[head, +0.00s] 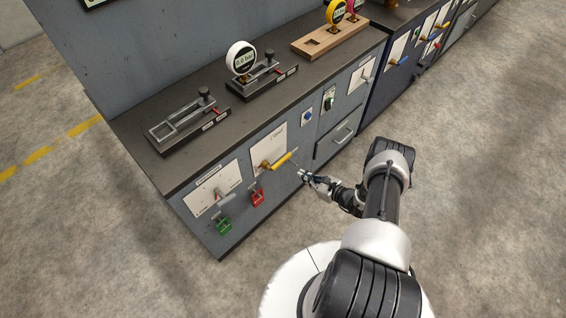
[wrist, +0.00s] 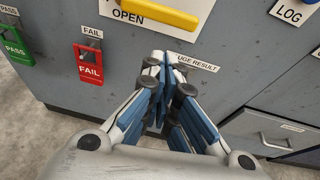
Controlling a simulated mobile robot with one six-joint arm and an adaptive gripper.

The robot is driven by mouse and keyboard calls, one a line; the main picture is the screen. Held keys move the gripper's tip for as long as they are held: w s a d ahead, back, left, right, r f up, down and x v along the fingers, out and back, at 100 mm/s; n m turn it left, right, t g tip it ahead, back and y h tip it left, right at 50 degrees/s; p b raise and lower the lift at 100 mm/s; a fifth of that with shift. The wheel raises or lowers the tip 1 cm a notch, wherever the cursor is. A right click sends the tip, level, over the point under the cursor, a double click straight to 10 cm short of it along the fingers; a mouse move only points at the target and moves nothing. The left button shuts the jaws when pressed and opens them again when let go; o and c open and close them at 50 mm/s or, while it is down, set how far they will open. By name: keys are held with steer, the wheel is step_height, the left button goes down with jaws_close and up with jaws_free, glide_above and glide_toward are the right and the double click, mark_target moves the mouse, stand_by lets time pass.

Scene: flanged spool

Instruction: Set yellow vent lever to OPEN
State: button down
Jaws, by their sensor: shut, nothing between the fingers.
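The yellow vent lever (head: 281,160) is on a white plate (head: 269,146) on the front of the grey cabinet. Its brass-coloured pivot is at the left and its handle points right, nearly along the counter edge. In the wrist view the yellow handle (wrist: 168,13) crosses the top edge, partly cut off, with the word OPEN (wrist: 128,15) on the plate just below and left of it. My gripper (head: 303,174) is shut and empty, just right of and below the handle tip, apart from it. Its closed fingers (wrist: 163,75) show in the wrist view, below the lever.
Red FAIL (head: 257,197) and green PASS (head: 224,223) tags hang left of my gripper. Another plate with a grey lever (head: 222,195) is at the left. A drawer with a handle (head: 342,134) is at the right. A white gauge (head: 241,58) stands on the counter.

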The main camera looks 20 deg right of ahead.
steer(key=shift+s+f+m+h, duration=0.2)
steer(key=shift+s+f+m, duration=0.05)
steer(key=shift+f, duration=0.35)
steer(key=shift+s+f+m+h, duration=0.2)
steer(key=shift+f+m, duration=0.05)
steer(key=shift+f, duration=0.35)
steer(key=b+x, duration=0.4)
steer(key=x, duration=0.7)
steer(key=shift+s+d+r+p, duration=0.15)
steer(key=shift+r+p, duration=0.1)
steer(key=shift+r, duration=0.55)
steer(key=shift+s+a+r+p, duration=0.1)
steer(key=shift+s+r+p, duration=0.1)
steer(key=shift+r, duration=0.55)
steer(key=shift+s+d+r+p, duration=0.15)
steer(key=shift+r+p, duration=0.1)
steer(key=shift+r, duration=0.55)
